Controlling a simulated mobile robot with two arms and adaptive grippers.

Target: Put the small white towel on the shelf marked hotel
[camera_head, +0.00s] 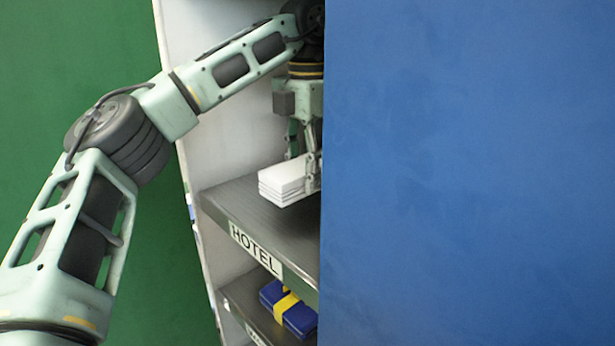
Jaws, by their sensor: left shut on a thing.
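The small white towel (284,181) is a folded stack at the left part of the dark shelf marked HOTEL (245,205). My left gripper (308,172) reaches in from above and is shut on the towel's right side. The towel is at or just above the shelf surface; I cannot tell whether it touches. The towel's right end and part of the gripper are hidden by the fingers and the blue panel. The HOTEL label (256,249) is on the shelf's front edge. My right gripper is not in view.
A large blue panel (470,170) covers the right half of the view and hides the rest of the shelves. A blue bundle with a yellow band (290,308) lies on the shelf below. The white side wall (225,140) stands close left of the towel.

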